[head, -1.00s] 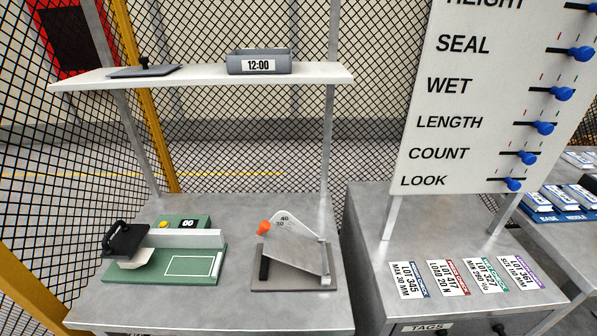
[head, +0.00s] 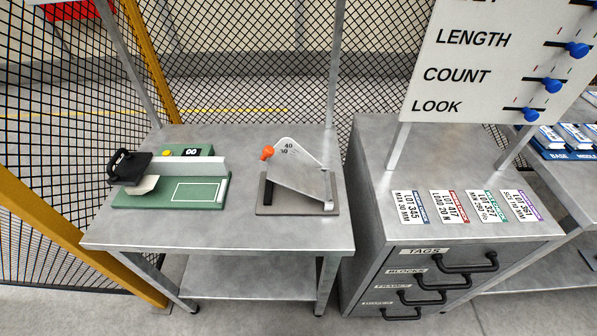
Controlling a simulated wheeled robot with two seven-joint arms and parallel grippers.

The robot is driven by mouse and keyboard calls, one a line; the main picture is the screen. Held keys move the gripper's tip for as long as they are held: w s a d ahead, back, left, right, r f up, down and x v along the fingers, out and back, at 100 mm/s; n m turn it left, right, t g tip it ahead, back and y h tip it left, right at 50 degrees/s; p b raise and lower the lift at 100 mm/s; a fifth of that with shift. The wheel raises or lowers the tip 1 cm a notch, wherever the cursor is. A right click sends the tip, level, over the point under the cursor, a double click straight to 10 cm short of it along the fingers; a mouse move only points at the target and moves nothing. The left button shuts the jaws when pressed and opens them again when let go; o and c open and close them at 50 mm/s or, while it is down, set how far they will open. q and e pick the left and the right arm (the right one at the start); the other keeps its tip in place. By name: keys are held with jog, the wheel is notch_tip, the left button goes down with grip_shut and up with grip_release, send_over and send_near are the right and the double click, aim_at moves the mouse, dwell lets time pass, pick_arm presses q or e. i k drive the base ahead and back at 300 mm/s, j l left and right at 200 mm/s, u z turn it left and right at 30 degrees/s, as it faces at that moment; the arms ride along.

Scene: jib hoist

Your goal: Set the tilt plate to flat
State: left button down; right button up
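The tilt plate (head: 297,182) is a grey metal plate on a dark base (head: 297,208), right of centre on the left table. It is tilted, higher at its left and back and lower at its right front. A scale quadrant (head: 292,150) stands behind it, with 40 and 30 readable. An orange knob (head: 267,153) sits at the quadrant's left edge, near the 30 mark. Other scale marks are hidden or too small to read. Neither of my grippers is in view.
A green fixture (head: 170,185) with a black handle (head: 130,165) stands left of the tilt plate. The table's front strip (head: 220,228) is clear. A drawer cabinet (head: 440,285) with several lot cards (head: 458,206) stands to the right, below a slider board (head: 480,70). Wire mesh closes off the back.

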aim_at(285, 170)
jog(key=k+j+z, duration=0.1)
jog(key=j+z, duration=0.3)
jog(key=k+j+z, duration=0.1)
jog(key=z, duration=0.3)
jog(key=k+j+z, duration=0.15)
jog(key=z, duration=0.25)
jog(key=j, duration=0.1)
